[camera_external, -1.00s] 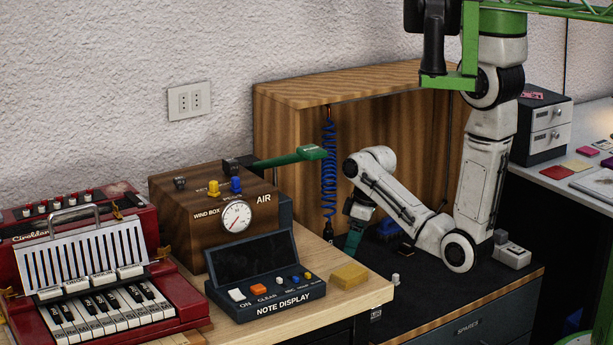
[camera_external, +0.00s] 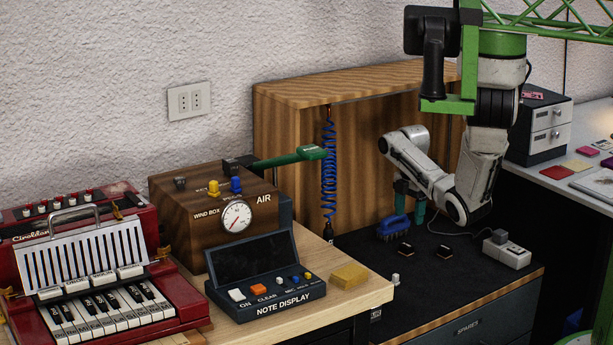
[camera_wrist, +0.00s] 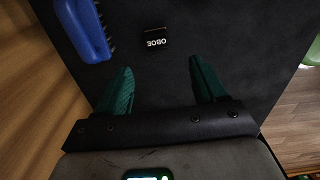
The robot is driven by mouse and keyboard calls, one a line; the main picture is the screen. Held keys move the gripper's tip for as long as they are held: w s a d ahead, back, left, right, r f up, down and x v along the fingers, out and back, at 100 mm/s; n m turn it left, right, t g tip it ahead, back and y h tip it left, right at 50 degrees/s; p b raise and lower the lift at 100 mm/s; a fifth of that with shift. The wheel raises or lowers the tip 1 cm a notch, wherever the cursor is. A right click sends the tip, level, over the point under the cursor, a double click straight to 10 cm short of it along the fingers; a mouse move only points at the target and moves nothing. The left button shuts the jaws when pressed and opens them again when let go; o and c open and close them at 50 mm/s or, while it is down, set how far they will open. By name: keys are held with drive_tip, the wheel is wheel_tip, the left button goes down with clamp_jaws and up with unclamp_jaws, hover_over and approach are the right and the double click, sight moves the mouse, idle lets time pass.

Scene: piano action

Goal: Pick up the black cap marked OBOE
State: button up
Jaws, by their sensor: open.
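The black cap marked OBOE (camera_wrist: 156,41) lies on the dark mat in the wrist view, its white letters upside down. It lies beyond my gripper's fingertips and roughly between their lines, apart from both. My gripper (camera_wrist: 160,70) is open and empty, with its two green fingers spread. In the external view my gripper (camera_external: 410,205) hangs over the mat, behind the blue brush. Two small dark caps, one on the left (camera_external: 405,250) and one on the right (camera_external: 445,252), lie on the mat there. Their lettering is too small to read.
The blue brush (camera_external: 392,229) lies left of the caps, and left of the OBOE cap in the wrist view (camera_wrist: 83,30). A white and grey block (camera_external: 508,250) with a cord stands at right. A wooden hood (camera_external: 275,140) rises behind. The mat's front (camera_external: 420,300) is mostly clear.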

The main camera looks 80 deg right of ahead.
sight(405, 245)
drive_tip(key=f, duration=0.3)
drive_tip(key=f+b, duration=0.1)
drive_tip(key=f, duration=0.2)
drive_tip(key=f+b, duration=0.1)
drive_tip(key=f, duration=0.2)
drive_tip(key=shift+w+f, duration=0.3)
drive_tip(key=shift+f, duration=0.1)
drive_tip(key=c, duration=1.1)
drive_tip(key=shift+r, duration=0.15)
